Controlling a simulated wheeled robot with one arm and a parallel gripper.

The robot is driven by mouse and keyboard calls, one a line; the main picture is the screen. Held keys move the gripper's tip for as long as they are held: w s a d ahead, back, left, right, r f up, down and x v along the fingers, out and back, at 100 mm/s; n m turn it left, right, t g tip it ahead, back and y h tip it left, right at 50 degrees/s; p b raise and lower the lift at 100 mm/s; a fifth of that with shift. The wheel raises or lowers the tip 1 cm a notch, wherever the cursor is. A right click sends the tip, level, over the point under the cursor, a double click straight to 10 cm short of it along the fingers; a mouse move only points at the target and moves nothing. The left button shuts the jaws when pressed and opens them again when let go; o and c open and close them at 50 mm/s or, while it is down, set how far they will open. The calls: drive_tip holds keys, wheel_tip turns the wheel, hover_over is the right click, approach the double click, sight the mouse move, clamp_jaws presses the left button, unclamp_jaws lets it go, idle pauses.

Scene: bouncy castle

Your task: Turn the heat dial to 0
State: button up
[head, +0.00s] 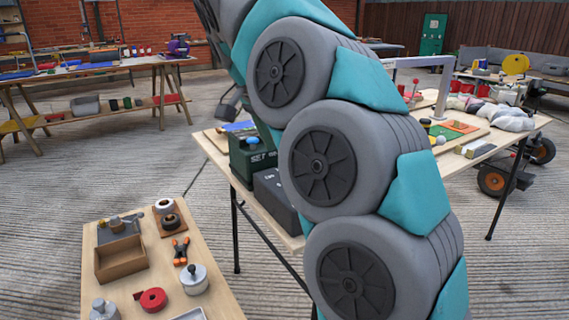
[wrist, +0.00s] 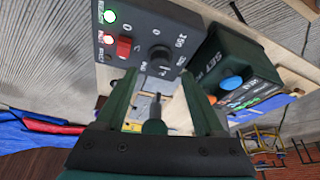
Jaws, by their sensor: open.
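A dark grey control box (wrist: 148,30) fills the upper middle of the wrist view. The marks are turned and small; I cannot tell for sure where the dial points. My gripper (wrist: 157,82) is open, its two green fingers apart just below the dial in the picture, with nothing seen between them on the dial. In the head view the box (head: 273,198) is partly behind my arm, and my gripper is hidden.
A dark green box (wrist: 235,70) with a blue knob (wrist: 231,83) stands close beside the control box, on the same wooden table (head: 213,140). A lower table (head: 130,240) with a tray, clamp and tape stands at the front left. Open floor lies between the tables.

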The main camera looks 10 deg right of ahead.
drive_tip(key=shift+x, duration=2.35)
clamp_jaws()
